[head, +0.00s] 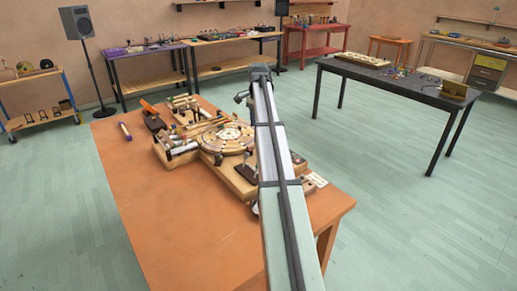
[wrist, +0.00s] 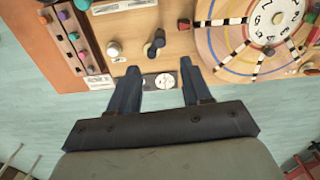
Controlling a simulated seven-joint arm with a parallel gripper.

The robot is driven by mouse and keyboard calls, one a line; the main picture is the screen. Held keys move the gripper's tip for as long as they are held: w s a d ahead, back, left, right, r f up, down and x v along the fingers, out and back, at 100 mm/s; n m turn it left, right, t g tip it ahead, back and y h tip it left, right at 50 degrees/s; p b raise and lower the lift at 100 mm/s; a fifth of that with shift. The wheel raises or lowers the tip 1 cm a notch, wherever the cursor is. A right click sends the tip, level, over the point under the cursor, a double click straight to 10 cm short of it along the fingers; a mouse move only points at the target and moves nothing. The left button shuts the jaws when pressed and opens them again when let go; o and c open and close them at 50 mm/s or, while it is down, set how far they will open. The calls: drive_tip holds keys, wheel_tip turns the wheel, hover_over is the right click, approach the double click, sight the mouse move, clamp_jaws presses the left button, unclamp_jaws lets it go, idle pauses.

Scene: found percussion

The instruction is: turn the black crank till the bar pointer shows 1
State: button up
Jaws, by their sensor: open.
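A wooden board with a round numbered dial (wrist: 278,22) fills the top of the wrist view; its upper edge is cut off. A small dark mark lies on the dial's white face, but I cannot tell which number it points to. A dark crank-like part with a round knob (wrist: 154,47) is on the board left of the dial. My gripper (wrist: 160,82) is open and empty, its two fingers apart below this part and not touching it. In the head view, the round disc (head: 228,138) of the device shows left of my arm, which hides the crank area.
A white knob (wrist: 114,50) is left of the dark part, and a strip with several coloured knobs (wrist: 72,36) stands further left. A small plate with round white faces (wrist: 166,81) shows between my fingers. The orange table (head: 165,225) is bare at its front left.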

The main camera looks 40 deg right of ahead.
wheel_tip(320, 180, down, 12)
drive_tip(key=shift+f, duration=0.15)
idle(0.3)
drive_tip(key=shift+c, duration=0.5)
clamp_jaws()
